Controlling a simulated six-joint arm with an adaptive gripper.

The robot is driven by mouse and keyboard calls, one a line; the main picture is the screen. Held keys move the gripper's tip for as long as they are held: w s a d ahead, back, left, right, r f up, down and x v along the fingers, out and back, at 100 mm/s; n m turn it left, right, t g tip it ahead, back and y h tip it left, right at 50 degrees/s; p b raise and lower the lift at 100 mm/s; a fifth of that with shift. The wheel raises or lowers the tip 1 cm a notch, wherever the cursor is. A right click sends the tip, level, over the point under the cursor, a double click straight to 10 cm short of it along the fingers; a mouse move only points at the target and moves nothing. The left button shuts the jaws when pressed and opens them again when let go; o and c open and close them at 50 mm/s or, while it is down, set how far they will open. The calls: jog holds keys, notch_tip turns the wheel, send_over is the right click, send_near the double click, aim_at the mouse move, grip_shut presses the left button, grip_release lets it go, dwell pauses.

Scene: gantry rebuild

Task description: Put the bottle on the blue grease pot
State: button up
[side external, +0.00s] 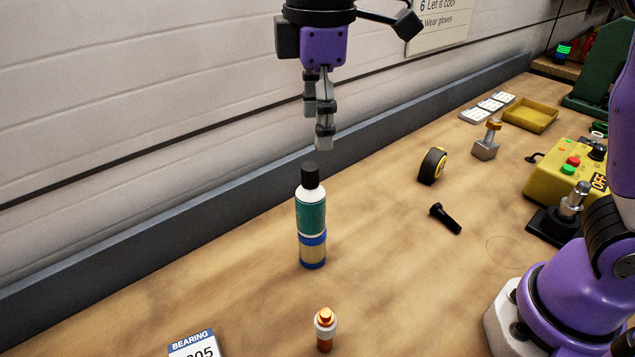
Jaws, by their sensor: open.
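The bottle (311,213) is green and white with a black cap. It stands upright in the middle of the side external view. Directly under it is the blue grease pot (313,254), with a blue top and base and a tan band. The bottle appears to rest on the pot's top, which it mostly hides. My gripper (318,132) points down just above and slightly right of the cap, with a small visible gap. It is open and holds nothing. Its fingers partly overlap from this side.
An orange-topped small container (325,330) stands in front, and a bearing box (194,345) lies at the front left. A tape measure (432,165), a black bolt (445,218) and a yellow control box (563,180) are to the right. A grey rail (150,233) runs along the wall.

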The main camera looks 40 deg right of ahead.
jog(key=s+d+f+m+t, duration=0.2)
jog(key=s+d+m, duration=0.3)
jog(key=d+m, duration=0.1)
jog(key=s+d+f+m+t, duration=0.3)
jog(key=s+d+m, duration=0.3)
jog(key=d, duration=0.1)
jog(key=shift+f, duration=0.25)
jog(key=shift+d, duration=0.1)
